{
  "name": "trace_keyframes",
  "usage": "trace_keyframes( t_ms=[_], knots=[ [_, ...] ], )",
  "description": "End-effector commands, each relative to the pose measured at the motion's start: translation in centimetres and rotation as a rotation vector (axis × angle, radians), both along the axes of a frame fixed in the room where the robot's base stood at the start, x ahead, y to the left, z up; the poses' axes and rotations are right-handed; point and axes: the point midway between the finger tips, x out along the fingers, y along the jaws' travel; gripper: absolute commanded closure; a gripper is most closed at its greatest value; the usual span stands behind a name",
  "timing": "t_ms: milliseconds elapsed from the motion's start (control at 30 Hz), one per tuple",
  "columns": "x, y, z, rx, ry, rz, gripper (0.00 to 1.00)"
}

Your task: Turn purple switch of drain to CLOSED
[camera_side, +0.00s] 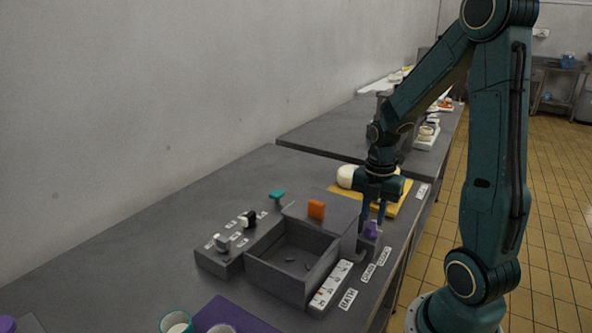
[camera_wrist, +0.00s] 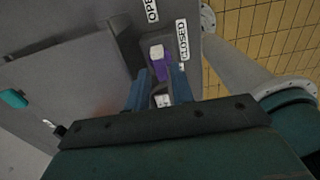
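The purple switch (camera_side: 371,230) sits at the right end of the grey basin unit, near the front edge of the counter. My gripper (camera_side: 373,217) points down over the switch. In the wrist view my gripper's fingers (camera_wrist: 161,78) are apart, one on each side of the switch. Whether they touch it is unclear.
The grey basin (camera_side: 292,260) stands left of the switch. An orange block (camera_side: 316,209), a teal knob (camera_side: 277,196) and a panel of small switches (camera_side: 228,243) are around it. A yellow board (camera_side: 404,204) with a whitish item (camera_side: 346,176) lies behind my gripper.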

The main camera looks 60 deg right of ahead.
Motion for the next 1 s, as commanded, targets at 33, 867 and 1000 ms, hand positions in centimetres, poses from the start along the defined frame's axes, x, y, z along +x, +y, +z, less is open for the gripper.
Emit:
trace_keyframes(
  t_ms=[33, 867, 1000],
  knots=[
    [0.0, 0.0, -0.6, 0.002, 0.002, 0.0, 0.76],
    [0.0, 0.0, -2.2, 0.0, 0.0, 0.0, 1.0],
    [0.0, 0.0, -2.2, 0.0, 0.0, -0.006, 1.0]
  ],
)
